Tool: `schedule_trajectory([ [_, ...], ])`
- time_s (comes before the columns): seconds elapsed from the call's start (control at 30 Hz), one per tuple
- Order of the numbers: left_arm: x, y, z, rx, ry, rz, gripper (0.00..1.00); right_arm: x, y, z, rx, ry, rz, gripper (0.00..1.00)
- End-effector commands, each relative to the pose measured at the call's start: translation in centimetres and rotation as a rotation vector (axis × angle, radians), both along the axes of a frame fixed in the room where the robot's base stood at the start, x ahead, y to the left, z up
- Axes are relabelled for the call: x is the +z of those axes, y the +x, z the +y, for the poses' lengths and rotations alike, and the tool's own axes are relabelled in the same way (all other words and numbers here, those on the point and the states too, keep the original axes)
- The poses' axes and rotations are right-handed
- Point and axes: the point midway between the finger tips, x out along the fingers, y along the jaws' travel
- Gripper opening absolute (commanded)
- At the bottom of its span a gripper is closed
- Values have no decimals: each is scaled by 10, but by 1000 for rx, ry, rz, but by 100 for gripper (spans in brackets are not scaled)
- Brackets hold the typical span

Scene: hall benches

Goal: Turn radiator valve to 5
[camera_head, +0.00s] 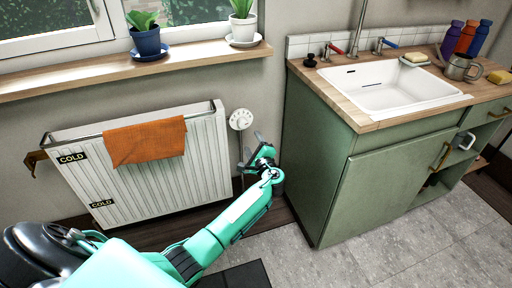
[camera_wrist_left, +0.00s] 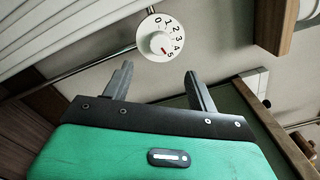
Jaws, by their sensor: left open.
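The white radiator valve dial (camera_head: 241,119) is at the upper right end of the white radiator (camera_head: 205,160). In the left wrist view the dial (camera_wrist_left: 160,36) shows the numbers 0 to 5 around a white knob. A small red mark on the knob lies on the side near the 5; its exact alignment is hard to tell. My left gripper (camera_head: 258,148) is open and empty, just below and right of the dial. In the left wrist view its two fingers (camera_wrist_left: 158,72) are spread below the dial, apart from it. My right gripper is out of view.
An orange cloth (camera_head: 145,142) hangs over the radiator rail, with COLD labels at the left. A green sink cabinet (camera_head: 390,190) stands close to the right of my gripper. A wooden windowsill (camera_head: 120,72) with potted plants runs above.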

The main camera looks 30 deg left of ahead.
Motion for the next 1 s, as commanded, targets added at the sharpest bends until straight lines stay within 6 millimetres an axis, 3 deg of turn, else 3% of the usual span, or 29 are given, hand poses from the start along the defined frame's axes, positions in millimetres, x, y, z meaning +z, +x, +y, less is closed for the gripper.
schedule_trajectory([
  [0.23,0,-17,-20,-1,0,0,59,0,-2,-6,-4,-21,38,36],
  [0.8,-1,-19,-22,-1,-3,1,59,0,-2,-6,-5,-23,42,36],
  [0.93,-15,-31,-29,-21,-71,-3,59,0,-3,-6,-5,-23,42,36],
  [1.0,-32,-46,-38,-44,-161,-9,59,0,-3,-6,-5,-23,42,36],
])
